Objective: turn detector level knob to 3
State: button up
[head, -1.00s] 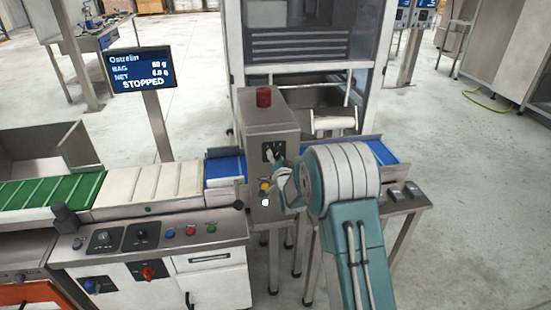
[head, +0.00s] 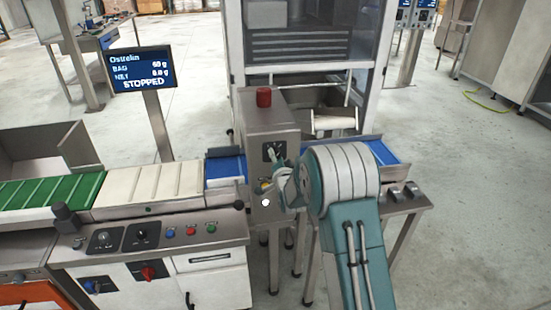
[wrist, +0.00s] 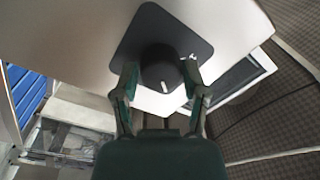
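The black round detector knob (wrist: 160,68) sits on a dark square plate (wrist: 190,44) on the light face of a metal box. A short white mark shows on the knob's lower edge in the wrist view, and another small white mark is on the plate to its right. No number is readable. My gripper (wrist: 161,75) has one finger on each side of the knob, with a narrow gap seeming to show at each side. In the head view my gripper (head: 276,164) is at the plate on the box (head: 262,125), and it hides most of the knob.
A red lamp (head: 264,97) tops the box. A yellow button (head: 265,186) is below the plate. Blue belts (head: 226,168) run either side. A control panel (head: 170,238) with knobs and buttons is at left. The screen (head: 140,70) reads STOPPED.

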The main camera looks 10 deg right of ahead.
jog(key=shift+o, duration=0.5)
jog(key=s, duration=1.2)
jog(key=shift+d+f, duration=0.2)
jog(key=shift+f, duration=0.1)
jog(key=shift+r, duration=0.1)
